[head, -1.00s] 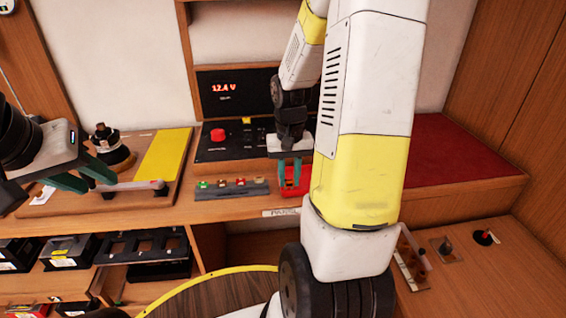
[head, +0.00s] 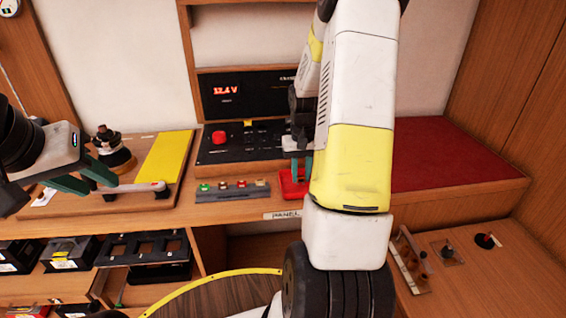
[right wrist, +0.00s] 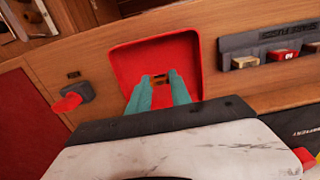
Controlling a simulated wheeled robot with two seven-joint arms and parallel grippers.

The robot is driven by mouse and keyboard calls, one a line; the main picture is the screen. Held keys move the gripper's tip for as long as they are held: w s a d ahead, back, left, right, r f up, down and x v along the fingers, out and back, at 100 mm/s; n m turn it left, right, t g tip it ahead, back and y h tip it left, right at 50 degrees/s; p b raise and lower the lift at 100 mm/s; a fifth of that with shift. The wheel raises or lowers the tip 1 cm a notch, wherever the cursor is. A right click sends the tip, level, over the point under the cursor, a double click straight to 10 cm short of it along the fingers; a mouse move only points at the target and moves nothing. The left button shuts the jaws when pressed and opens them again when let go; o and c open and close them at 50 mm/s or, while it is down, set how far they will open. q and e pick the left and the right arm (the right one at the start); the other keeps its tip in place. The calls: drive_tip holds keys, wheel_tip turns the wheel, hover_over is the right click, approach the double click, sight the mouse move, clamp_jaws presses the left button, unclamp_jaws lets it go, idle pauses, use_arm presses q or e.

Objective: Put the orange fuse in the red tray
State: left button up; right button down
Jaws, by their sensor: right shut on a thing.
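The red tray (head: 287,192) stands on the counter beside a grey fuse rack, partly hidden by my right arm. It also shows in the right wrist view (right wrist: 192,60). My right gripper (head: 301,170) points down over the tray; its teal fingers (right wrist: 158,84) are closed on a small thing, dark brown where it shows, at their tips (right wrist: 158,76). I take it for the orange fuse, though its orange colour is hardly visible. I cannot tell whether it touches the tray floor. My left gripper (head: 104,187) is open and empty at the left, close to a pale handle.
The grey rack (head: 232,194) holds several coloured fuses left of the tray. Behind it is a black panel (head: 240,140) with a red button. The handle (head: 135,187) lies on a wooden board. A red mat (head: 450,165) leaves clear space at right.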

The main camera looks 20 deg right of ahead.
drive_tip(key=shift+f, duration=0.15)
drive_tip(key=c, duration=1.2)
unclamp_jaws()
drive_tip(key=shift+o, duration=0.2)
